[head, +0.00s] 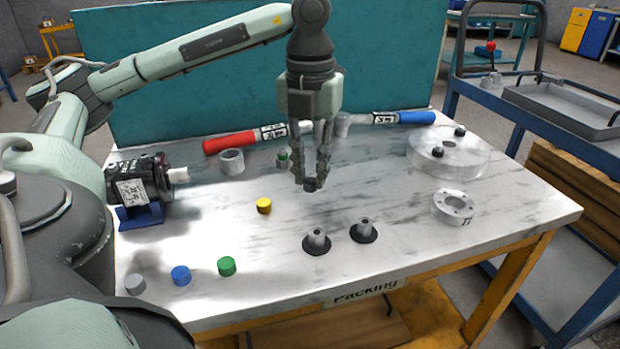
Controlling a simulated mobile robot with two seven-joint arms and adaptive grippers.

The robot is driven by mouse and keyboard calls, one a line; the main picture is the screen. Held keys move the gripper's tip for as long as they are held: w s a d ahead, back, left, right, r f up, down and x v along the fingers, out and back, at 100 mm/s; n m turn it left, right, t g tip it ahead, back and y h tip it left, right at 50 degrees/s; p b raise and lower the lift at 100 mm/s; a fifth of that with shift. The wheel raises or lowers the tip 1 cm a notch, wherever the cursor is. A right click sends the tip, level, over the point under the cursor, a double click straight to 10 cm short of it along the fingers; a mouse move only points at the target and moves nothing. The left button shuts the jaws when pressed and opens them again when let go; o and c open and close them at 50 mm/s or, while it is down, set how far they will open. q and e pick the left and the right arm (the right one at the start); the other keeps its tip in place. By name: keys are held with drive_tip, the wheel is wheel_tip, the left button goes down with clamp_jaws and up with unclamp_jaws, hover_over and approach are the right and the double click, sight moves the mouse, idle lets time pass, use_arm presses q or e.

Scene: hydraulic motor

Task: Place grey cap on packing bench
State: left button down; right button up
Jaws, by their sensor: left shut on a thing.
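My left gripper (311,180) points straight down over the middle of the packing bench (400,255). It is shut on a small dark piece (310,184) at its fingertips. The fingers hide part of this piece, and I cannot tell whether it touches the bench top. A light grey cap (135,284) stands on the bench at the front left corner, beside a blue cap (181,276) and a green cap (227,266). A yellow cap (264,206) stands left of the gripper. My right gripper is not in view.
Two flanged parts (317,241) stand in front of the gripper. A motor (140,185) is at the left. A red-handled tool (230,143) and a blue-handled tool (415,118) lie behind. A large disc (448,160) and a small ring (454,206) are at the right.

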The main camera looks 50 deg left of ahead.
sight(310, 180)
use_arm(q)
wheel_tip(310, 180, down, 2)
drive_tip(key=shift+f, duration=0.15)
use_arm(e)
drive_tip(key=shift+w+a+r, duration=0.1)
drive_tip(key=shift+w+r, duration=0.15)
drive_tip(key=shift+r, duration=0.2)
use_arm(q)
drive_tip(key=shift+f, duration=0.2)
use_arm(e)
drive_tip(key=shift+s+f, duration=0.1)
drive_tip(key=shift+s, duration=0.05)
use_arm(q)
drive_tip(key=c, duration=1.4)
unclamp_jaws()
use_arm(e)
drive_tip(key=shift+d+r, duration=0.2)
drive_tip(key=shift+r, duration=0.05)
use_arm(q)
drive_tip(key=shift+r, duration=0.2)
wheel_tip(310, 180, up, 9)
drive_tip(key=shift+p, duration=0.8)
wheel_tip(310, 180, up, 3)
drive_tip(key=shift+f+p, duration=0.1)
drive_tip(key=shift+p, duration=0.8)
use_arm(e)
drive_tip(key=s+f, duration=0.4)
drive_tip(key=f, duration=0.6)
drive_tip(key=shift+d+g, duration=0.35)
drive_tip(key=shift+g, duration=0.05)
